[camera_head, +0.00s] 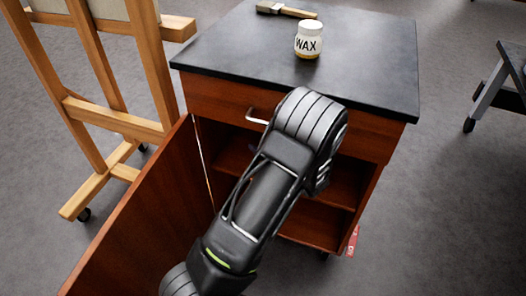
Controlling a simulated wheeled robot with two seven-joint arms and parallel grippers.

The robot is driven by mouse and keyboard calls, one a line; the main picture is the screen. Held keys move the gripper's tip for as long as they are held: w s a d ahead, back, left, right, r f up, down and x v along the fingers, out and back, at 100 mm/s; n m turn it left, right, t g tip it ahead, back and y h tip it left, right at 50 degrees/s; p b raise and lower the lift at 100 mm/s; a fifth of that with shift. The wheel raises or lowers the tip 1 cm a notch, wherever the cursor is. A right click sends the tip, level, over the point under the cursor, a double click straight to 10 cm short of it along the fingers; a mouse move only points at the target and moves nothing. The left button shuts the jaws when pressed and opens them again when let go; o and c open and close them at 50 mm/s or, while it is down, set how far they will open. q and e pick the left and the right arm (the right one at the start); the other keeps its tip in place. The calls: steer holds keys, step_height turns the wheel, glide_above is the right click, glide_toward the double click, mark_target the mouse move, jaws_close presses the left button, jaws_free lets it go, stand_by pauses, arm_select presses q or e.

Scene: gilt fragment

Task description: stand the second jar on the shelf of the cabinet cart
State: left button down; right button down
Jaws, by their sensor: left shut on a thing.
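A small white jar (308,40) marked "WAX", with a white lid and a yellowish base, stands upright on the dark top of the cabinet cart (380,75). The cart's reddish wooden body has an open front with a shelf (347,183) inside. My left arm crosses in front of the opening and bends down at its far end. My left gripper (321,178) barely shows there, at the right of the opening. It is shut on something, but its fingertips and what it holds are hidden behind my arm. No second jar shows. My right gripper is out of view.
The cart's door (145,215) stands open to the left. A drawer handle (257,121) sticks out above the opening. A brush (287,10) lies at the top's back edge. A wooden easel (120,120) stands left; a dark-legged stand (495,85) is at right.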

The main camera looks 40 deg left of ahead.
arm_select(q)
steer(key=shift+f, duration=1.25)
steer(key=shift+f+b, duration=0.1)
steer(key=shift+b, duration=0.25)
steer(key=c, duration=0.7)
jaws_free()
steer(key=p+v, duration=0.2)
steer(key=v, duration=0.9)
steer(key=shift+p, duration=0.3)
steer(key=shift+s+d+r, duration=0.2)
steer(key=shift+d+r, duration=0.05)
steer(key=shift+d, duration=0.25)
